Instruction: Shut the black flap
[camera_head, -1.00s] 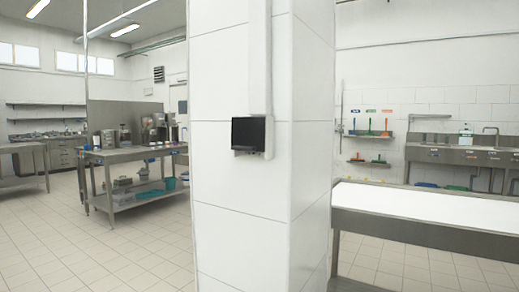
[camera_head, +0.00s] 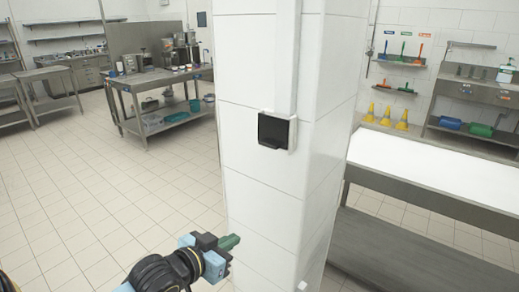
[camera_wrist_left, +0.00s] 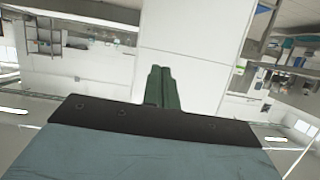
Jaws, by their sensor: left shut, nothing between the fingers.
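The black flap (camera_head: 273,131) is on a small white box (camera_head: 293,134) fixed to the white tiled pillar, in the upper middle of the head view. From here I cannot tell how far the flap stands out from the box. My left gripper (camera_head: 230,243) is below and to the left of the flap, in front of the lower pillar. Its green fingers are together and empty, apart from the flap. In the left wrist view the fingers (camera_wrist_left: 162,88) point at the pale pillar; I cannot make out the flap there. My right gripper is not in view.
The pillar (camera_head: 262,190) has a white conduit (camera_head: 287,55) running up from the box. A steel table with a white top (camera_head: 430,178) stands to the right. A steel bench (camera_head: 165,78) with kitchen equipment is behind on the left. The tiled floor at left is clear.

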